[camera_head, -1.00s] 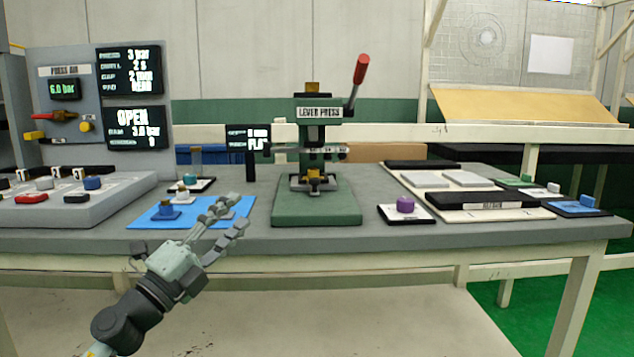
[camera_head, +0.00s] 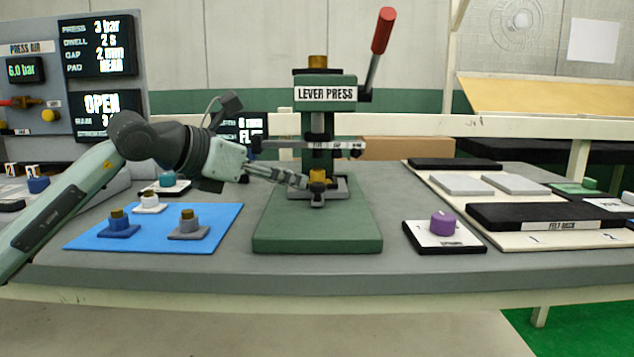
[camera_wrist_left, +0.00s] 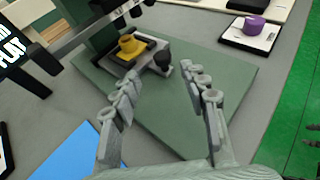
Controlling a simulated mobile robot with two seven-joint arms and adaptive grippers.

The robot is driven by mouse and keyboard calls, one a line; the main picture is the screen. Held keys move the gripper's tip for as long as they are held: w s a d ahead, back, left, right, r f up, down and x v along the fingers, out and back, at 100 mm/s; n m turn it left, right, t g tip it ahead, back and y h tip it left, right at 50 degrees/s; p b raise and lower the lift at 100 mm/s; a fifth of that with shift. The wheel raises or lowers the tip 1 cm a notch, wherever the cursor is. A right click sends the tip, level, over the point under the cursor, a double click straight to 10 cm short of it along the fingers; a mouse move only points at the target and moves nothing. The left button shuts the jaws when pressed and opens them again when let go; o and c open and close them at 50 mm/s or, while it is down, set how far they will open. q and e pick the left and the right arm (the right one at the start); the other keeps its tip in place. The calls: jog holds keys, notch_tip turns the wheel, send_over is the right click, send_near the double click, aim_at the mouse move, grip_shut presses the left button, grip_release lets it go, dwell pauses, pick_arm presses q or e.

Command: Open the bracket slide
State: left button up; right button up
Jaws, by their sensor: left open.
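The lever press (camera_head: 325,93) stands on its green base (camera_head: 318,232) in the middle of the table. At its foot is the grey bracket slide (camera_head: 335,188) with a brass-yellow piece (camera_head: 319,177) on it. The slide also shows in the left wrist view (camera_wrist_left: 148,68), with a dark knob (camera_wrist_left: 162,60) at its near side. My left gripper (camera_head: 300,181) reaches in from the left, its fingertips close to the slide. In the left wrist view my left gripper (camera_wrist_left: 163,82) is open and empty, the knob just beyond the gap between its fingers. My right gripper is out of view.
A blue mat (camera_head: 165,240) with several small fixtures lies left of the press. A purple knob (camera_head: 443,222) on a small plate stands to the right, before a board with black and grey pads. The red-handled lever (camera_head: 382,32) rises at the press's right.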

aim_at(313, 185)
pick_arm(q)
jog(key=x, duration=0.7)
jog(key=shift+s+d+p, duration=0.15)
jog(key=shift+p, duration=0.2)
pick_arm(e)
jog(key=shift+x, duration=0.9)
pick_arm(q)
jog(key=shift+c, duration=0.5)
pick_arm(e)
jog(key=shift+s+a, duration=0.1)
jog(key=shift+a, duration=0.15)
pick_arm(q)
grip_shut()
